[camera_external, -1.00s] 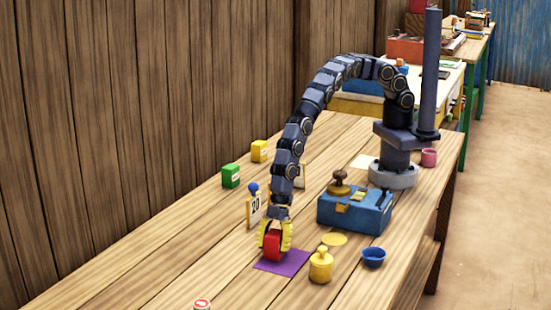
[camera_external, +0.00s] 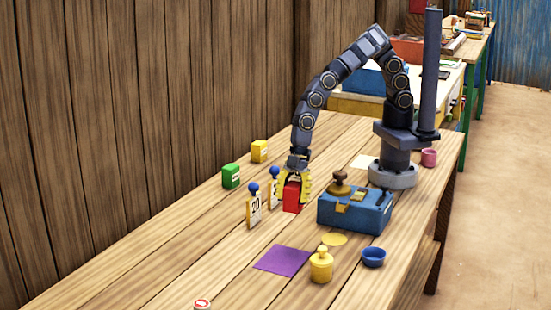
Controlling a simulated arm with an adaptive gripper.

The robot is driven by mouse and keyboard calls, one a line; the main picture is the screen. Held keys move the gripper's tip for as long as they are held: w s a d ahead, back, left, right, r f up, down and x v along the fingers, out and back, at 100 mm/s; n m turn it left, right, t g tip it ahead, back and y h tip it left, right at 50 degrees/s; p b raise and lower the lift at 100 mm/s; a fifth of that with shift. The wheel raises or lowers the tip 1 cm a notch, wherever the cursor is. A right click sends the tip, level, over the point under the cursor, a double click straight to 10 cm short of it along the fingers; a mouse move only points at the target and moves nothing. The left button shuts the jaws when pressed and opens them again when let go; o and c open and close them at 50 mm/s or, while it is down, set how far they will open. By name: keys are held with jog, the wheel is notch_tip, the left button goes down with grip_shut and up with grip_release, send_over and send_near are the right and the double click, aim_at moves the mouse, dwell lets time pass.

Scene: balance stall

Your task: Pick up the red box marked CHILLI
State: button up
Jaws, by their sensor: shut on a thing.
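My gripper (camera_external: 293,192) has yellow fingers and is shut on a red box (camera_external: 292,198). The fingers sit on either side of the box, and part of it is hidden by them. No marking on the box can be read at this size. The box is upright, just left of the blue box-shaped device and close to the number cards. I cannot tell whether its bottom touches the table or hangs slightly above it.
A card marked 20 (camera_external: 254,207) and another card (camera_external: 273,190) stand left of my gripper. The blue device (camera_external: 352,214) is to the right. Green (camera_external: 231,176) and yellow (camera_external: 259,151) boxes stand behind. A purple mat (camera_external: 281,260), yellow weight (camera_external: 321,267) and blue bowl (camera_external: 373,257) are in front.

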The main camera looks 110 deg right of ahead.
jog(key=s+d+r, duration=0.3)
jog(key=s, duration=0.3)
jog(key=shift+d, duration=0.2)
